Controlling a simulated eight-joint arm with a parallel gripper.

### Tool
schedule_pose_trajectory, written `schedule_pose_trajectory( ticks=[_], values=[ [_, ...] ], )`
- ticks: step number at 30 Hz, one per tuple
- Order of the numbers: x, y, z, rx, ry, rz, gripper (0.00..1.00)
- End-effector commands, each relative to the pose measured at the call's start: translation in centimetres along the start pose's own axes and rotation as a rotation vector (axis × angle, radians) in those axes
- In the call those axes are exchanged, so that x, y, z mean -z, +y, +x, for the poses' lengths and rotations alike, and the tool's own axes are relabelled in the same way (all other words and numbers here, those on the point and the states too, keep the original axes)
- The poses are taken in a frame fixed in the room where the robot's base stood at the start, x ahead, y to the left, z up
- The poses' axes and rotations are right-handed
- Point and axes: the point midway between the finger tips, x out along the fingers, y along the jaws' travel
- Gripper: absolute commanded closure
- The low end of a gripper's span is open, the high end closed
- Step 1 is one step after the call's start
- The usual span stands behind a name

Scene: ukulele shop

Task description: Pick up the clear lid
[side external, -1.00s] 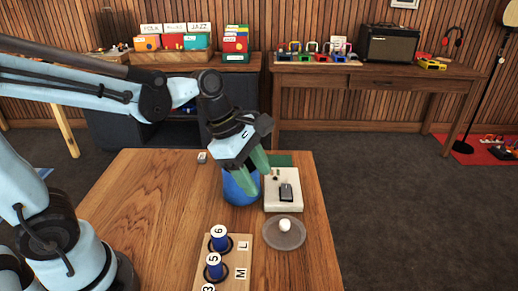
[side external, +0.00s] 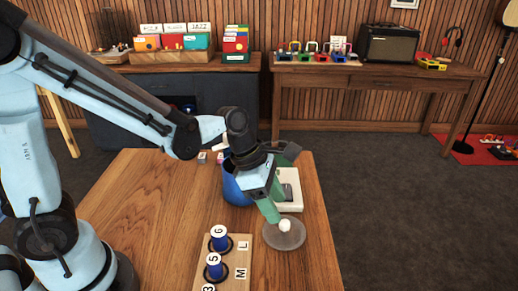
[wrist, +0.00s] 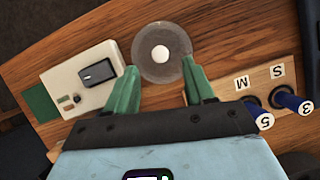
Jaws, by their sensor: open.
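The clear lid (side external: 284,239) is a round, see-through disc with a white ball-shaped knob (side external: 285,226), lying on the wooden table near its right edge. In the wrist view the lid (wrist: 147,67) lies just beyond my fingertips, with its knob (wrist: 160,53) at about the middle between the two green fingers. My gripper (side external: 273,213) is above and just behind the lid, tilted down toward it. In the wrist view my gripper (wrist: 160,72) is open and empty, with its fingers spread wide.
A white device with a black part (wrist: 83,80) sits behind the lid, beside a green mat (wrist: 40,104). A blue container (side external: 232,187) stands left of it. A wooden board (side external: 226,262) with upright blue pegs and letter labels is left of the lid.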

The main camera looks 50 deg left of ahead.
Motion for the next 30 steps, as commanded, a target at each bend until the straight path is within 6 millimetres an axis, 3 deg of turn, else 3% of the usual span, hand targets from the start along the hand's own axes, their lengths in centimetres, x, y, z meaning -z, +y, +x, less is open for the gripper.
schedule_pose_trajectory(
  ticks=[15, 26, 30],
  values=[
    [-0.1, 0.0, 4.7, -0.001, -0.001, 0.002, 0.47],
    [0.0, -0.1, 5.1, -0.001, -0.001, 0.001, 0.47],
    [0.0, -0.1, 5.1, -0.001, -0.001, 0.001, 0.67]
  ],
)
